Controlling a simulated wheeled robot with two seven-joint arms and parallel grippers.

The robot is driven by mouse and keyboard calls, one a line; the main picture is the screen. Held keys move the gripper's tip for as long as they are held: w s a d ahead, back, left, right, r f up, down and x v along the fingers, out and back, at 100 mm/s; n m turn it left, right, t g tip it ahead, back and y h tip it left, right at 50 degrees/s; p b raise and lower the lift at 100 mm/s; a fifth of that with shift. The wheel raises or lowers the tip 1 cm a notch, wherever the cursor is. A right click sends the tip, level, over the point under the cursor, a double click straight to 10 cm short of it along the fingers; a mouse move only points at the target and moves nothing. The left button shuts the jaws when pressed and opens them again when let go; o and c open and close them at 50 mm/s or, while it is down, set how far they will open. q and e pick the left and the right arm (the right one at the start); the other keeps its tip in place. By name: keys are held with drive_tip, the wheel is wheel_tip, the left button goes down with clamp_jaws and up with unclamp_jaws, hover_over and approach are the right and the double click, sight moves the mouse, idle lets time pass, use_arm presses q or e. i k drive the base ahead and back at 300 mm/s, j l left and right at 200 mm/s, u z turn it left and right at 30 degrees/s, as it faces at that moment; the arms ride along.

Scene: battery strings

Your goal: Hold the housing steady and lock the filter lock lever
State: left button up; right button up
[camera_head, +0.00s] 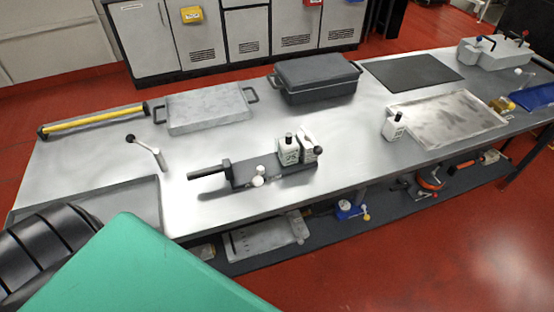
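A dark grey housing-like block (240,174) lies on the bench near its front edge, with a black bar handle (207,172) sticking out to the left. Two white knobs (258,175) sit at its front, and two white bottle-like parts (289,152) stand at its right end. A black ball knob (319,150) shows beside them. A separate pale lever with a black ball end (148,150) stands tilted on the bench to the left. I cannot tell which of these is the filter lock lever. Neither gripper is in view.
A grey lidded case (315,80), a flat grey box with handles (208,110) and a yellow bar (95,121) lie along the back. A metal tray (447,118), white bottle (393,127) and black mat (411,72) are right. A large green shape (140,275) blocks the lower left.

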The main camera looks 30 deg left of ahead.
sight(317, 150)
drive_tip(key=i, duration=0.3)
drive_tip(key=i+l+u, duration=0.1)
drive_tip(key=i+u, duration=0.15)
drive_tip(key=u, duration=0.2)
drive_tip(key=i+l+u, duration=0.15)
drive_tip(key=u, duration=1.05)
